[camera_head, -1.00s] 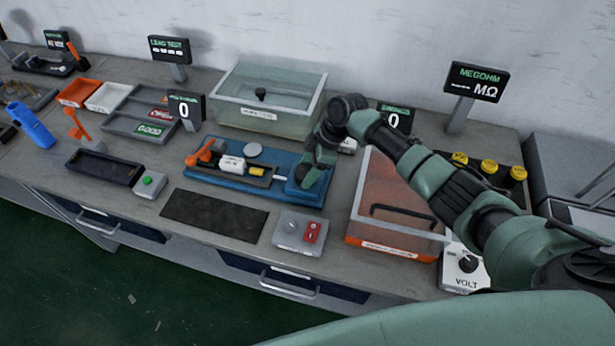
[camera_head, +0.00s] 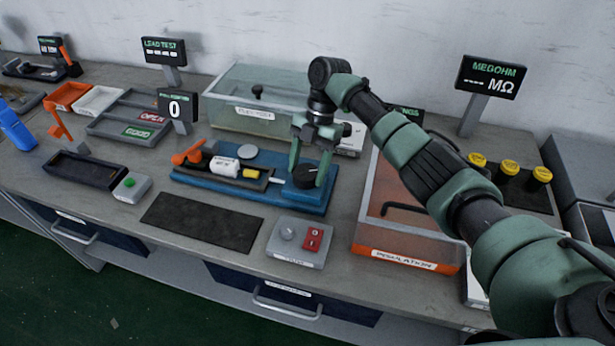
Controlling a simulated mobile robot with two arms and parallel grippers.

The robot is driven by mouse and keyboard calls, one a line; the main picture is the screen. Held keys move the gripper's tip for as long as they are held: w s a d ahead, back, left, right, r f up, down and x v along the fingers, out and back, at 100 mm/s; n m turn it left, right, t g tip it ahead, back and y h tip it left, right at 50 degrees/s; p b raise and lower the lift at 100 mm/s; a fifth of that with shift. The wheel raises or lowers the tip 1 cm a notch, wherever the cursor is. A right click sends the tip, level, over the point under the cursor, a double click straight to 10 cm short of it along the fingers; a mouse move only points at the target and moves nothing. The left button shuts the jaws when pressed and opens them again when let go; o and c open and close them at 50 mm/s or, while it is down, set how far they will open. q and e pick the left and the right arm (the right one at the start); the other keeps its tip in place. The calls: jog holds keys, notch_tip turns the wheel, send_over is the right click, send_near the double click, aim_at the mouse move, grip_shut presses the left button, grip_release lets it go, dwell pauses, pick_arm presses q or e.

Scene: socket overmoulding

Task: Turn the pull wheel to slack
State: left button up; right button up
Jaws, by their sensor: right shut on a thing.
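The pull wheel is a dark round knob (camera_head: 306,177) at the right end of the blue fixture (camera_head: 250,188). My right gripper (camera_head: 309,172) points down over it, its two green fingers on either side, shut on the wheel. A white socket (camera_head: 224,166) and a yellow piece (camera_head: 251,173) lie in the fixture's tray, left of the wheel. An orange clamp lever (camera_head: 189,153) is at the fixture's left end. A grey pin reaches from the tray toward the wheel. The wheel's pointer setting is too small to read. My left gripper is not in view.
An orange-fronted insulation bin (camera_head: 410,225) stands right of the fixture, under my right forearm. A clear lidded box (camera_head: 262,98) is behind it. A switch box (camera_head: 298,243) and a dark mat (camera_head: 202,221) are in front. The pull display (camera_head: 177,106) reads 0.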

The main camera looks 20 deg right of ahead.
jog(key=n+b, duration=0.1)
jog(key=n+h+b, duration=0.1)
jog(key=n, duration=0.1)
jog(key=shift+f+g, duration=0.25)
jog(key=shift+g, duration=0.15)
jog(key=shift+r+n+h+b, duration=0.1)
jog(key=shift+n+h+b, duration=0.3)
jog(key=shift+n, duration=0.4)
jog(key=n, duration=0.2)
jog(key=shift+w+a+r+n+g+h, duration=0.1)
jog(key=shift+r+n+g+h, duration=0.05)
jog(key=shift+n+g+h, duration=0.2)
jog(key=shift+a+n+h, duration=0.1)
jog(key=shift+n+h, duration=0.85)
jog(key=shift+n, duration=1.6)
jog(key=o, duration=1.4)
